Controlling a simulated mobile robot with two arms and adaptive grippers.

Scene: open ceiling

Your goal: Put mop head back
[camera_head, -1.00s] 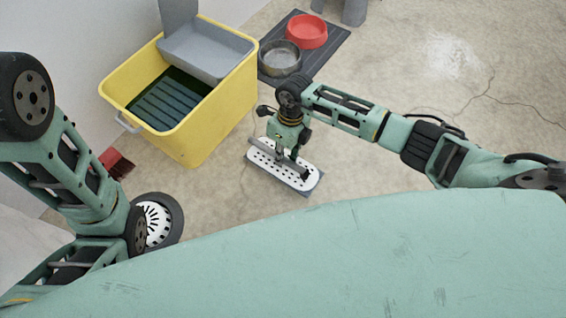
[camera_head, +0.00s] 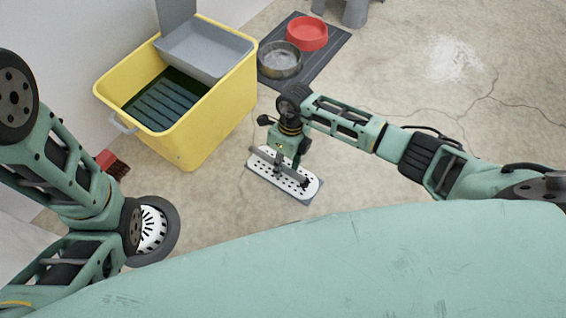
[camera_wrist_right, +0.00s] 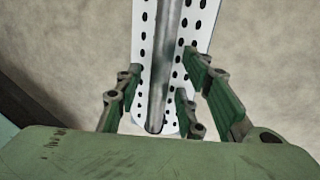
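The mop head (camera_head: 310,187) is a white perforated plate with a dark edge beneath it and a grey metal tube along its top. It lies over the floor in front of me; I cannot tell whether it touches it. It also shows in the right wrist view (camera_wrist_right: 204,25). My right gripper (camera_head: 284,164) is right over it. In the right wrist view, the green fingers of this gripper (camera_wrist_right: 158,98) are spread on both sides of the metal tube (camera_wrist_right: 165,65), with gaps showing. My left arm is folded at the left; its gripper fingers are not visible.
A yellow bucket (camera_head: 185,148) with a grey wringer tray (camera_head: 205,50) stands to the left. A grey mat (camera_head: 318,72) with a red bowl (camera_head: 307,33) and a metal bowl (camera_head: 280,60) lies behind. A red brush (camera_head: 112,163) is at the wall. Floor to the right is clear.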

